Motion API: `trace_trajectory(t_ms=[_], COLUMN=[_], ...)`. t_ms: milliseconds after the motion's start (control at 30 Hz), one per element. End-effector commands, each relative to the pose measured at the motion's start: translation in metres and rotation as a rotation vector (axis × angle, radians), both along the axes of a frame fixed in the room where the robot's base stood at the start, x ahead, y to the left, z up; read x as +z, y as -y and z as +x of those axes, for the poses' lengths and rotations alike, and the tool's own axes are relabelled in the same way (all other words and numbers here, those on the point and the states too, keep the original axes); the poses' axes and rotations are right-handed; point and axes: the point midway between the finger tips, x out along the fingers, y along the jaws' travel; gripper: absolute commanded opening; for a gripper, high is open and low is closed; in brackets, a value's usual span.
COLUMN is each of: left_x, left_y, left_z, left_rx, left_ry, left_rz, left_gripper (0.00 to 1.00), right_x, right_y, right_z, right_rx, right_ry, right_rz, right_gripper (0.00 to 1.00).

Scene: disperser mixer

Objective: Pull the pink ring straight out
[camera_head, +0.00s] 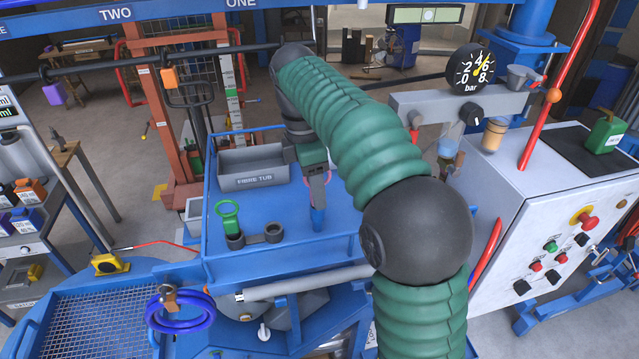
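My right arm, in a green ribbed sleeve, comes up from the bottom and bends left over the blue table (260,205). My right gripper (318,205) points down above the table's right half, right of the grey fibre tub (252,165). Its fingers appear close together, with a blue piece at their lower end. I cannot tell whether that is a held thing. My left gripper does not show.
A green ring-topped handle (228,216) stands in a dark holder at the table's front left. A pressure gauge (469,67) and a grey control cabinet (540,225) stand at right. The table's middle is clear.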

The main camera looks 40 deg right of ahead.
Motion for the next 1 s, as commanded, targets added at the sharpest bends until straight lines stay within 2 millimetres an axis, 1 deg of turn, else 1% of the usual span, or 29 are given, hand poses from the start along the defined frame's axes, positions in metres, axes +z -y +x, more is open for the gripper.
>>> trace_trajectory(t_ms=[33, 67, 367, 667, 700, 867, 1000], left_x=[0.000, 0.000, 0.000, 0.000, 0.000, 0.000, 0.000], left_y=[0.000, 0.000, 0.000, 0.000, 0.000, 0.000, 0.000], left_z=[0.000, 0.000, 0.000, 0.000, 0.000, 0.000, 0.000], left_rx=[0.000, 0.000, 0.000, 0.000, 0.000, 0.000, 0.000], left_ry=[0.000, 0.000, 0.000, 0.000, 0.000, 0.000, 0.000], left_rz=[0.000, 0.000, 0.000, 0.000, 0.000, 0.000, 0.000], left_gripper=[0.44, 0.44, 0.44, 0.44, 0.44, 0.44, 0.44], right_x=[-0.001, -0.001, -0.001, -0.001, -0.001, -0.001, -0.001], right_y=[0.003, 0.005, 0.016, 0.017, 0.017, 0.016, 0.015], right_z=[0.000, 0.000, -0.004, -0.004, -0.004, -0.004, -0.004], right_rx=[-0.002, -0.002, -0.007, -0.012, -0.012, -0.011, -0.011], right_ry=[0.000, 0.000, 0.004, 0.000, -0.001, 0.000, 0.000], right_rz=[0.001, 0.002, 0.003, -0.003, -0.004, -0.002, -0.003], right_gripper=[0.44, 0.40, 0.00, 0.00, 0.21, 0.01, 0.00])
